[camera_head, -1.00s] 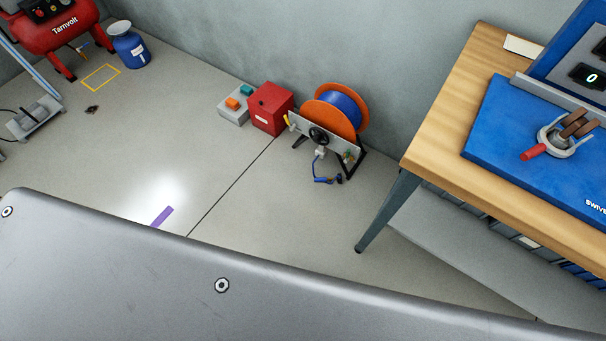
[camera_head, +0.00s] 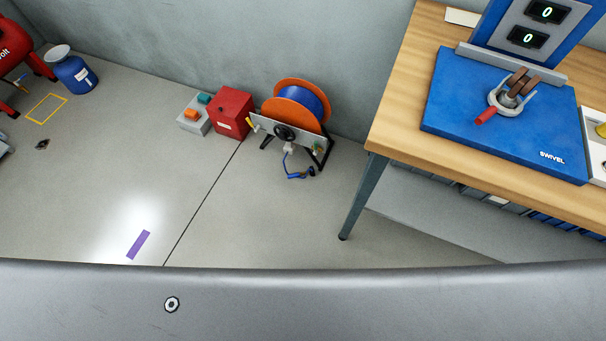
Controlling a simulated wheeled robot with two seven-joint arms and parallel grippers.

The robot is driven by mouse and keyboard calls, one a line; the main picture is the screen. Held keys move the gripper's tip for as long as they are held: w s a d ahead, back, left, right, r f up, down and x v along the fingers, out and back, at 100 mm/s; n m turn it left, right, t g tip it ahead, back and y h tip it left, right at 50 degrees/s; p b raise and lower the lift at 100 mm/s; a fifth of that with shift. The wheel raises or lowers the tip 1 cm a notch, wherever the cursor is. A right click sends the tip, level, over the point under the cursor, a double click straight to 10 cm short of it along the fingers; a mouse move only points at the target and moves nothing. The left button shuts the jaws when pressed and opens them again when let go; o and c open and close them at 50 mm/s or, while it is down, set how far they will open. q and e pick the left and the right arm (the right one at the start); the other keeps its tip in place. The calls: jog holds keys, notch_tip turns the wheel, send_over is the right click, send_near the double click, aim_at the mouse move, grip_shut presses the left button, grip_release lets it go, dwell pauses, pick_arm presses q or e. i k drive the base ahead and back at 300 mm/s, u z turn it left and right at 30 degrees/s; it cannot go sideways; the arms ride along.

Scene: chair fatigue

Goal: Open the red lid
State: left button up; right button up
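A red box (camera_head: 232,113) stands on the floor against the wall, left of the cable reel. Its top is red and looks closed; I cannot tell for sure whether this is the red lid. Neither of my grippers shows in the head view.
An orange reel with blue hose (camera_head: 302,105) and a grey box with coloured blocks (camera_head: 195,116) flank the red box. A wooden workbench (camera_head: 400,100) with a blue swivel fixture (camera_head: 450,105) stands right. A blue container (camera_head: 75,74) is far left. The middle floor is clear.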

aim_at(229, 101)
jog(key=u, duration=1.85)
jog(key=i, duration=1.4)
jog(key=z, duration=2.65)
